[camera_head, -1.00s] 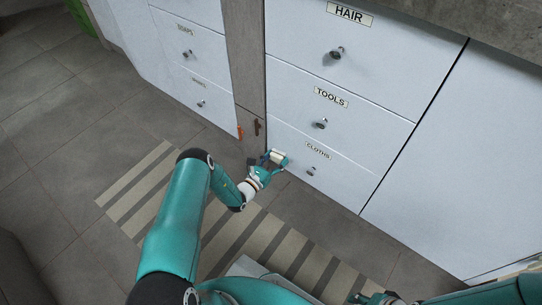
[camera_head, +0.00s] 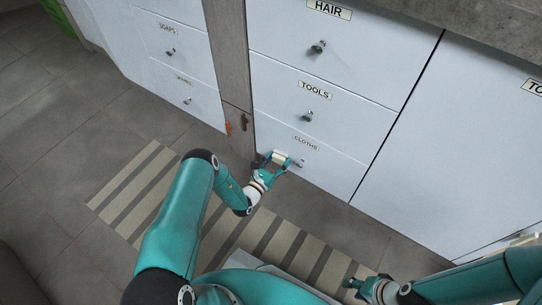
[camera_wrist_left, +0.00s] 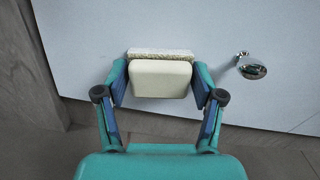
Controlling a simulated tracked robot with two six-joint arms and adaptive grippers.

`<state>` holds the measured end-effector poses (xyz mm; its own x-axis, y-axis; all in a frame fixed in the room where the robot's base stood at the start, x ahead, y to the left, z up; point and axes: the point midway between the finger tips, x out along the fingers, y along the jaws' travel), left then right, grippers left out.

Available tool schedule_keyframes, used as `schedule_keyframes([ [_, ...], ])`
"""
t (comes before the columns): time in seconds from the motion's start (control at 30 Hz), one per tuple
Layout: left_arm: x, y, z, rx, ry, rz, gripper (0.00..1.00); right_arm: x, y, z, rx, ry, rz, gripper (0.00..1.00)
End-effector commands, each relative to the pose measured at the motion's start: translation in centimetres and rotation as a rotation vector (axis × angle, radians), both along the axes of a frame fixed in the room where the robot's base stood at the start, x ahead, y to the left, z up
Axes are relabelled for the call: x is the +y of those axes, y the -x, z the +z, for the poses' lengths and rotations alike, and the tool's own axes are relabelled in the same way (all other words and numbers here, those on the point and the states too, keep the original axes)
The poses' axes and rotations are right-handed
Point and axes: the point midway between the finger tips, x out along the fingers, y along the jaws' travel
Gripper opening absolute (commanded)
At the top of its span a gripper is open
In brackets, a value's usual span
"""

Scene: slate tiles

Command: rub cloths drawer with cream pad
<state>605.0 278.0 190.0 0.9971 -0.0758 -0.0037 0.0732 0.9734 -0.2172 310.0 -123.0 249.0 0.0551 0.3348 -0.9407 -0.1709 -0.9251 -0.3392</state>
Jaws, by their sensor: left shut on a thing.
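The cloths drawer (camera_head: 318,168) is the lowest white drawer front in the middle stack, marked by a CLOTHS label, and it looks shut. My left gripper (camera_head: 276,165) is at the left part of this drawer front. It is shut on the cream pad (camera_wrist_left: 161,78), a pale block with a rough far face. In the left wrist view the pad's far face is against or very close to the drawer front (camera_wrist_left: 221,26); I cannot tell whether it touches. The drawer's round metal knob (camera_wrist_left: 251,68) is right of the pad. My right gripper (camera_head: 359,288) is low in the head view, its fingers unclear.
The tools drawer (camera_head: 285,95) and hair drawer (camera_head: 280,35) are above, with protruding knobs. A grey post (camera_head: 228,50) with small orange and brown hooks stands to the left. A striped mat (camera_head: 125,190) lies on the tiled floor.

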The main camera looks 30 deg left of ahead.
Motion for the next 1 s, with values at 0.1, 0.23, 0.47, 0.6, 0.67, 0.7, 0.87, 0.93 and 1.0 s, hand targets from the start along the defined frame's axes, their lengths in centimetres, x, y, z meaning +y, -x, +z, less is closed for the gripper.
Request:
schedule_keyframes([
  [0.1,-0.8,0.0,0.1,0.000,0.001,-0.004,0.40,0.0,0.0,0.2,0.000,0.000,0.000,0.40],
  [0.23,-1.9,0.1,0.2,-0.001,0.001,-0.006,0.40,0.0,0.0,0.5,0.000,0.000,0.000,0.40],
  [0.47,-3.3,0.3,0.1,-0.001,0.000,-0.005,0.40,0.0,0.0,0.8,0.000,0.000,0.000,0.40],
  [0.6,-3.2,0.3,0.0,-0.002,0.000,-0.004,0.40,0.0,0.0,0.7,0.000,0.000,0.000,0.40],
  [0.67,-3.0,0.3,0.0,-0.002,0.000,-0.003,0.40,0.0,0.0,0.6,0.000,0.000,0.000,0.40],
  [0.7,-2.7,0.2,0.0,-0.001,-0.001,-0.002,0.40,0.0,0.0,0.5,0.000,0.000,0.000,0.40],
  [0.87,-1.4,0.0,-0.1,-0.003,-0.001,0.001,0.40,0.0,0.0,0.0,0.000,0.000,0.000,0.40],
  [0.93,-0.8,-0.1,-0.1,-0.003,-0.001,0.000,0.40,0.0,0.0,-0.3,0.000,0.000,0.000,0.40],
  [1.0,-0.2,-0.2,0.0,-0.003,-0.002,0.001,0.40,0.0,0.0,-0.5,0.000,0.000,0.000,0.40],
])
